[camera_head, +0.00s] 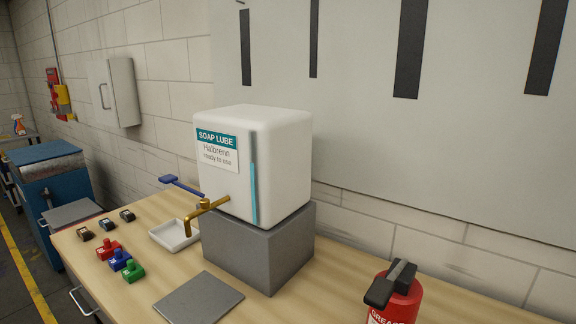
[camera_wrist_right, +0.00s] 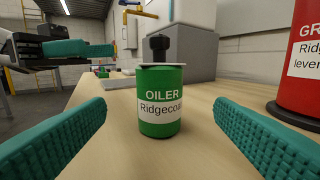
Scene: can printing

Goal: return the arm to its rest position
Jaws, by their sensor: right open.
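My right gripper (camera_wrist_right: 163,140) is open, with its two teal-padded fingers spread wide at the left and right of the right wrist view. A green can labelled OILER (camera_wrist_right: 160,102), with a white band and a black knob on top, stands upright on the wooden table. It shows ahead between the fingers, with clear gaps on both sides. A teal-padded finger at the upper left of that view looks like part of my left gripper (camera_wrist_right: 76,48); its opening cannot be made out. Neither gripper shows in the head view.
A red grease can (camera_head: 396,300) stands on the table at right. A white soap lube tank (camera_head: 255,160) with a brass tap sits on a grey block (camera_head: 255,250). A white tray (camera_head: 174,234), a grey plate (camera_head: 198,298) and several small coloured items (camera_head: 120,260) lie left.

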